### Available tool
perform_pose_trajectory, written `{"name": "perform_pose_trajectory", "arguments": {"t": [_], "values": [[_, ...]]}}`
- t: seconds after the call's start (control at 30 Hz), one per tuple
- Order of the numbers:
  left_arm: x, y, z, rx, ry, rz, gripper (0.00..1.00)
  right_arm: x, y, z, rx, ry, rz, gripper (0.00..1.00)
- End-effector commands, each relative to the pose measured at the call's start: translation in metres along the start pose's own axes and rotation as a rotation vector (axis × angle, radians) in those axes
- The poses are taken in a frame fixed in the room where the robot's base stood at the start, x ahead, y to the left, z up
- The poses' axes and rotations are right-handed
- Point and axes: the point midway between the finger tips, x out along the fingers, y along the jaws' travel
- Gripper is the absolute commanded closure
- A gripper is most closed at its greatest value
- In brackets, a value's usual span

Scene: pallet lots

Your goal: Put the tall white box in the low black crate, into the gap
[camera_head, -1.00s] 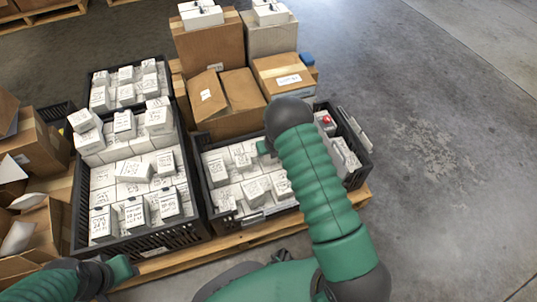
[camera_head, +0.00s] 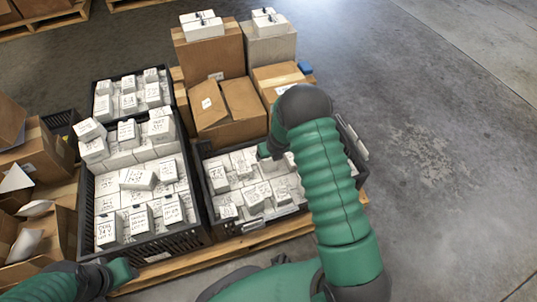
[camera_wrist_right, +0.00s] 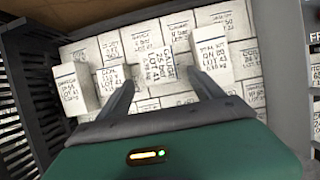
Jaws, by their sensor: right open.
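The low black crate (camera_head: 208,207) stands at the front right of the pallet, filled with white labelled boxes. Two boxes stand higher than their neighbours in the right wrist view: one at left (camera_wrist_right: 76,88) and one at right (camera_wrist_right: 214,62). I cannot tell which is the tall white box of the task. I see no clear gap; my right arm hides the crate's right part. My right gripper (camera_wrist_right: 165,92) is open above the boxes, its fingers apart with nothing held between them. My left gripper (camera_head: 120,271) is low at left, away from the crate; its jaws are unclear.
A fuller black crate (camera_head: 160,245) of white boxes stands left of the low one, with another crate (camera_head: 128,80) behind it. Cardboard boxes (camera_head: 228,106) stand directly behind the low crate. Open cartons (camera_head: 45,148) are at far left. The floor at right is clear.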

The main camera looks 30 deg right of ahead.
Motion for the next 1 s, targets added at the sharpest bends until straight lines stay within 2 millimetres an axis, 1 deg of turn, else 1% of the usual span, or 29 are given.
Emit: {"name": "perform_pose_trajectory", "arguments": {"t": [0.03,0.1,0.2,0.27,0.33,0.37,0.43,0.47,0.5,0.57,0.6,0.67,0.7,0.77,0.8,0.83,0.9,1.0], "values": [[-0.010,0.000,-0.002,0.000,0.000,0.000,0.64,-0.017,0.000,0.003,0.002,-0.001,0.000,0.24],[-0.014,0.000,-0.003,0.000,0.000,0.000,0.64,-0.029,0.000,0.002,0.001,-0.001,-0.001,0.24],[-0.017,0.000,-0.004,0.000,0.000,0.000,0.64,-0.039,0.000,0.001,-0.001,0.000,0.000,0.24],[-0.018,0.000,-0.004,0.000,0.000,0.000,0.64,-0.045,0.003,0.001,-0.035,0.000,0.005,0.24],[-0.018,0.000,-0.004,0.000,0.000,0.000,0.64,-0.062,0.016,0.001,-0.203,-0.005,0.025,0.24],[-0.017,0.000,-0.004,0.000,-0.001,0.000,0.64,-0.073,0.026,0.001,-0.329,-0.009,0.041,0.24],[-0.017,0.000,-0.004,0.000,-0.001,0.000,0.64,-0.110,0.055,-0.006,-0.752,-0.025,0.086,0.24],[-0.017,0.000,-0.004,0.000,-0.001,0.000,0.64,-0.129,0.068,-0.013,-0.975,-0.034,0.109,0.24],[-0.017,0.000,-0.004,0.000,-0.001,0.000,0.64,-0.155,0.085,-0.026,-1.296,-0.050,0.137,0.24],[-0.017,0.000,-0.004,0.000,0.000,0.000,0.64,-0.191,0.103,-0.052,-1.785,-0.075,0.173,0.24],[-0.017,0.000,-0.004,0.000,0.000,0.000,0.64,-0.212,0.111,-0.070,-2.096,-0.092,0.193,0.24],[-0.017,0.000,-0.004,0.000,0.000,0.000,0.64,-0.238,0.115,-0.098,-2.518,-0.110,0.217,0.24],[-0.016,0.000,-0.004,0.000,0.000,0.000,0.64,-0.251,0.115,-0.114,-2.757,-0.119,0.232,0.24],[-0.016,0.000,-0.004,0.000,0.000,0.000,0.64,-0.265,0.112,-0.132,-3.040,-0.124,0.249,0.24],[-0.016,0.000,-0.004,0.000,0.000,0.000,0.64,-0.271,0.110,-0.140,3.082,0.120,-0.250,0.24],[-0.017,0.000,-0.004,0.000,0.000,0.000,0.64,-0.274,0.108,-0.145,3.008,0.114,-0.245,0.24],[-0.017,0.000,-0.004,0.000,0.000,0.000,0.64,-0.277,0.106,-0.151,2.913,0.105,-0.238,0.24],[-0.017,0.000,-0.004,0.000,0.000,0.000,0.64,-0.278,0.105,-0.152,2.893,0.103,-0.238,0.24]]}}
